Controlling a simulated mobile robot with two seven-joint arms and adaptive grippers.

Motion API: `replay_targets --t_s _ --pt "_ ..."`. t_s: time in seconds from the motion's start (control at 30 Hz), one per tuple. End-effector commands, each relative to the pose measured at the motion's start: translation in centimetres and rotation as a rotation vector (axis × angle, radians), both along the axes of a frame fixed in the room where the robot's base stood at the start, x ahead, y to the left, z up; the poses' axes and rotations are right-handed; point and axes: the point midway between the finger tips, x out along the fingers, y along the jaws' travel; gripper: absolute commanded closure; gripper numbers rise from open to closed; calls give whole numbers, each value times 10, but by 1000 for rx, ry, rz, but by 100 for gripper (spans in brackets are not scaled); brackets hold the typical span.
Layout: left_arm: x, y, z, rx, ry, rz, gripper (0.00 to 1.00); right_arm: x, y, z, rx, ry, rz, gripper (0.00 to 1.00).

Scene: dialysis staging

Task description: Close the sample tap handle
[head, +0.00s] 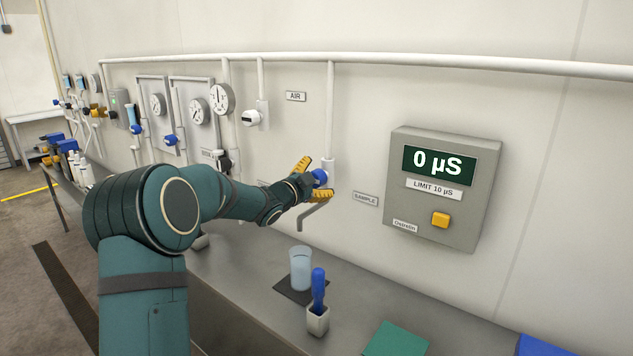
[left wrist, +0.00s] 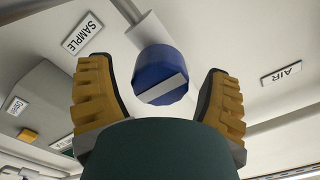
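The sample tap handle is a blue knob (head: 320,177) on the wall fitting beside the "SAMPLE" label (head: 366,199). A grey bent spout (head: 314,213) shows below it. My left gripper (head: 312,179) is open at the handle, one yellow finger above and one below. In the left wrist view the blue handle (left wrist: 161,74), with a pale bar across its face, sits between the two spread fingers of the left gripper (left wrist: 163,92). A gap shows on each side of it. My right gripper is not in view.
A meter box (head: 445,190) reading 0 µS is on the wall to the right. A green pad (head: 396,340) lies nearby.

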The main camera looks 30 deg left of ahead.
Motion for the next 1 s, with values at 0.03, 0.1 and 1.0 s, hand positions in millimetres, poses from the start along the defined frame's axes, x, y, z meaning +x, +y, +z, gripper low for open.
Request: replay_targets --t_s 0.03,0.1,1.0 --pt "0 0 0 -1 0 0 18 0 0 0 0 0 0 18" --pt "0 0 0 -1 0 0 18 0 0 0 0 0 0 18" --pt "-109 9 0 0 0 1 18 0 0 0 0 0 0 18"
